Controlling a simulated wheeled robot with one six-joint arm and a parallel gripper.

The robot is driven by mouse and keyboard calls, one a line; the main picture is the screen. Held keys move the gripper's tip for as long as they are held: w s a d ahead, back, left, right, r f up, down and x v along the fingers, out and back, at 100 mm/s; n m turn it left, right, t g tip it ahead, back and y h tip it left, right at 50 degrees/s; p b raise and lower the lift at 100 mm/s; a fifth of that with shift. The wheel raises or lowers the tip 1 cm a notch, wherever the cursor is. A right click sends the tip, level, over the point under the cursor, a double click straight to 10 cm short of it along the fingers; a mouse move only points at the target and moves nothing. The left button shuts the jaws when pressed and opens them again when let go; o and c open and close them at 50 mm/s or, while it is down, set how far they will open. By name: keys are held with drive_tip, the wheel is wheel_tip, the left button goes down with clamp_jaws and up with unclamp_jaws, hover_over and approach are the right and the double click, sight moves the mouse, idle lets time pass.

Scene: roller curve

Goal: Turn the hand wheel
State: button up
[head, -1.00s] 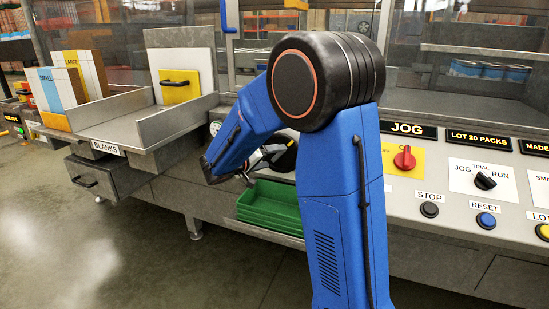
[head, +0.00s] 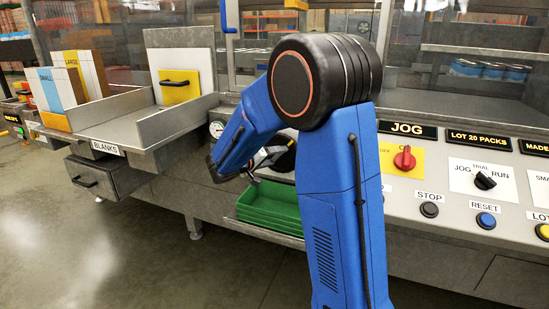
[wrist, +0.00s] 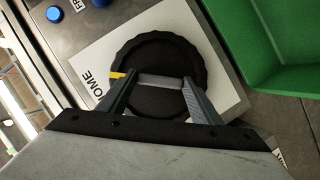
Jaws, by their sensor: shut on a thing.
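The hand wheel (wrist: 159,60) is a black, scalloped disc with a grey bar across its middle and a yellow mark at its left edge. It sits on a white plate (wrist: 228,82) lettered HOME, and the yellow mark is beside the lettering. My gripper (wrist: 158,85) is shut on the wheel's bar, one finger at each end. In the head view a dark part of the wheel (head: 284,157) shows beside my blue arm, which hides the rest. My gripper (head: 250,176) is mostly hidden there too.
A green tray (head: 268,207) is below the wheel, and its wall (wrist: 262,55) is close by in the wrist view. A gauge (head: 216,129) is left of my arm. The control panel with a red knob (head: 404,160) is at right. Open floor lies front left.

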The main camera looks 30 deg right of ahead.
drive_tip(key=n, duration=0.1)
drive_tip(key=n+h, duration=0.1)
drive_tip(key=shift+f+n, duration=0.2)
drive_tip(key=shift+n, duration=0.1)
drive_tip(key=shift+n+h, duration=0.8)
drive_tip(key=shift+n, duration=0.5)
drive_tip(key=shift+a, duration=0.1)
drive_tip(key=o, duration=1.5)
drive_tip(key=v, duration=1.7)
drive_tip(key=shift+w+a, duration=0.2)
drive_tip(key=shift+a, duration=0.1)
